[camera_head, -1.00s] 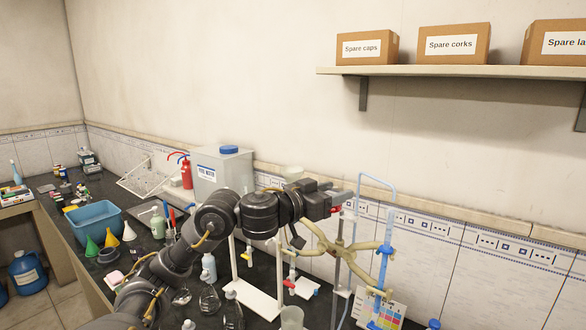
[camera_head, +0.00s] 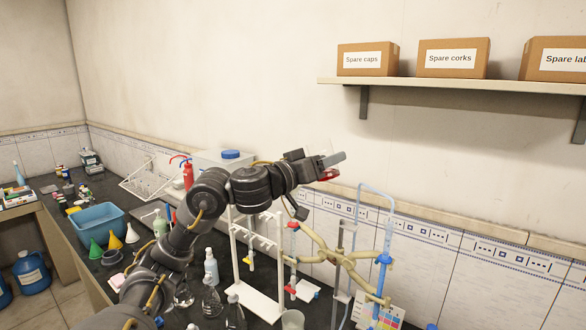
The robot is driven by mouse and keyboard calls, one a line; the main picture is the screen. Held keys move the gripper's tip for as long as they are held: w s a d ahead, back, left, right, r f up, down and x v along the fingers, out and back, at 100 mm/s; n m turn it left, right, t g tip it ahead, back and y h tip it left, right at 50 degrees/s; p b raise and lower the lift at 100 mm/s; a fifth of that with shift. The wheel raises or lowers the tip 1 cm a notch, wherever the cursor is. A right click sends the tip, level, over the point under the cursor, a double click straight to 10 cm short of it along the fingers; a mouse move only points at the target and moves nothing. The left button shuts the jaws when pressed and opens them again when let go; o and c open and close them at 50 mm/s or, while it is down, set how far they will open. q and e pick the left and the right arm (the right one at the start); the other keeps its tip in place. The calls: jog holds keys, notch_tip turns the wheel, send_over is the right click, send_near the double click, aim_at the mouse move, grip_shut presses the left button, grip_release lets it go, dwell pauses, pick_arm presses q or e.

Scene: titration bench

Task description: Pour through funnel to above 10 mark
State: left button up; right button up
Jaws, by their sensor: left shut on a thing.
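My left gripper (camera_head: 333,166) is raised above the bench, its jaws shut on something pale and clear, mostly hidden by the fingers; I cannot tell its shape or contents. Below it, a stand with a cream clamp (camera_head: 342,258) holds a burette with a blue fitting (camera_head: 384,259) on its right. A narrow tube with red fittings (camera_head: 292,225) is on its left; its upper end is hidden behind my gripper. No funnel shows on top of a tube. A green funnel (camera_head: 95,249) and a yellow funnel (camera_head: 114,242) stand at the left. My right gripper is out of view.
A white rack (camera_head: 256,298) stands left of the clamp stand. Flasks, a wash bottle (camera_head: 211,266) and a beaker (camera_head: 292,319) crowd the bench near my arm. A blue basin (camera_head: 96,222) is further left. A shelf (camera_head: 450,84) with boxes hangs upper right.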

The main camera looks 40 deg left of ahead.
aim_at(310, 153)
pick_arm(q)
jog(key=shift+a+f+n, duration=0.15)
jog(key=shift+a+n, duration=0.25)
jog(key=shift+n, duration=0.4)
jog(key=shift+a+r+n+t+y, duration=0.35)
jog(key=shift+a+r+n, duration=0.35)
jog(key=shift+n, duration=0.4)
jog(key=shift+s+a+r+n+t, duration=0.15)
jog(key=shift+r+n+t, duration=0.15)
jog(key=shift+n, duration=0.5)
jog(key=shift+f+n+y, duration=0.2)
jog(key=shift+n+y, duration=0.25)
jog(key=shift+n, duration=0.25)
jog(key=shift+f+n+t+y, duration=0.2)
jog(key=shift+n+y, duration=0.05)
jog(key=shift+n, duration=0.6)
jog(key=shift+f+n+t+y, duration=0.15)
jog(key=shift+f+n+y, duration=0.1)
jog(key=shift+n, duration=0.6)
jog(key=shift+a+r+n, duration=0.1)
jog(key=shift+r+n, duration=0.15)
jog(key=shift+n, duration=0.15)
jog(key=shift+a+r+n+y, duration=0.15)
jog(key=shift+r+n+y, duration=0.2)
jog(key=shift+n, duration=0.4)
jog(key=shift+a+r+n+y, duration=0.2)
jog(key=shift+n+y, duration=0.25)
jog(key=shift+n, duration=0.3)
jog(key=shift+d+r, duration=0.1)
jog(key=shift+d, duration=0.45)
